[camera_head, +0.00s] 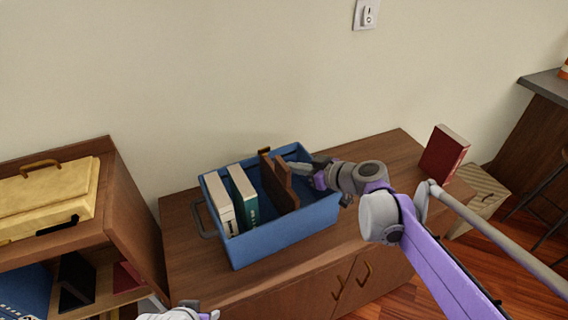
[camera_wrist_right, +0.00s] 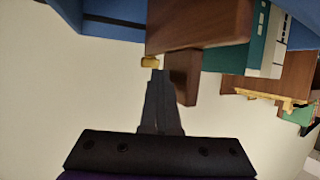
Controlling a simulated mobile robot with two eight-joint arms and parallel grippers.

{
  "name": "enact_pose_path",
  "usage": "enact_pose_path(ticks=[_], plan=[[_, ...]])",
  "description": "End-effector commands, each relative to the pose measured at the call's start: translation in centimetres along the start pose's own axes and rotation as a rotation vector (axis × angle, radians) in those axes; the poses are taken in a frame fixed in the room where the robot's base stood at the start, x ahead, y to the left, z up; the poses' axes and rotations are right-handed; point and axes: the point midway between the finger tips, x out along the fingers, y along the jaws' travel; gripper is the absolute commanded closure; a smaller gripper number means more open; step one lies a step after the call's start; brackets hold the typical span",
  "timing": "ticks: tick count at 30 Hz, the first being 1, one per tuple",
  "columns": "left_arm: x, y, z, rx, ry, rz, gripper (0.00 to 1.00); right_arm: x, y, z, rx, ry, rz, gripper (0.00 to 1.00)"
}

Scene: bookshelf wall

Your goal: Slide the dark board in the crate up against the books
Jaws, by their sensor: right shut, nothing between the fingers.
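The blue crate (camera_head: 285,233) stands open on a wooden cabinet. In it, a white book (camera_head: 218,204) and a teal book (camera_head: 243,198) stand upright at the left. The dark brown board (camera_head: 283,188) stands right of them, with a gap between it and the teal book. My right gripper (camera_head: 300,167) is shut and empty at the board's right side; touching or apart is unclear. In the right wrist view the shut fingertips (camera_wrist_right: 160,76) are close to the board (camera_wrist_right: 200,22), with the teal book (camera_wrist_right: 238,56) beyond.
The cabinet top (camera_head: 385,165) is bare right of the crate, except for a red book (camera_head: 444,154) at its far right. A shelf with a yellow case (camera_head: 45,200) stands at the left. The wall is close behind the crate.

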Motion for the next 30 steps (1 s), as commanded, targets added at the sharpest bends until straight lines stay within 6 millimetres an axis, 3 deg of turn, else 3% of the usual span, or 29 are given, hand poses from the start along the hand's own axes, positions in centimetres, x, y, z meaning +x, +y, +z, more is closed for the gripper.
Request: enact_pose_path(ticks=[30], plan=[[-0.5,0.0,-0.3,0.000,0.002,0.000,0.50,1.7,-4.9,-0.8,0.000,0.001,-0.004,1.00]])
